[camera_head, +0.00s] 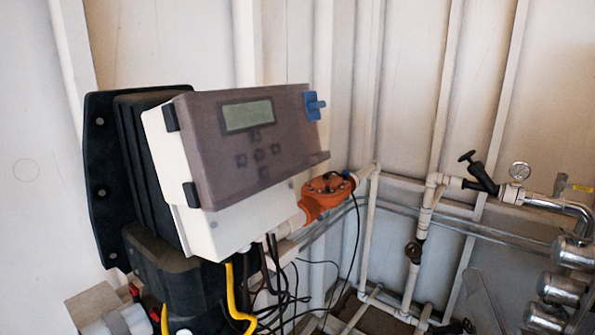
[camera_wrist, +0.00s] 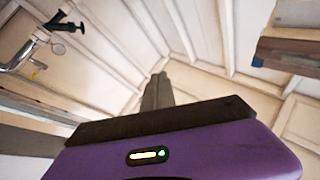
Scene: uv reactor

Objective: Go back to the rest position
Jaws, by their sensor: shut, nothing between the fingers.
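My gripper (camera_wrist: 158,82) shows in the wrist view as grey fingers standing together beyond a dark bar and a purple housing with a small lit indicator. It is shut and empty, with nothing touching its fingertips. The pale wall and ceiling panels are behind it. My gripper is not seen in the head view. The control box (camera_head: 240,165) in the head view has a tinted cover, a small display and a blue latch (camera_head: 314,105). The cover lies against the white box.
An orange valve body (camera_head: 326,195) and hanging cables (camera_head: 285,285) are beside the box. White pipes (camera_head: 368,240), a black-handled valve (camera_head: 478,172), a gauge (camera_head: 519,171) and chrome cylinders (camera_head: 560,288) are at the right.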

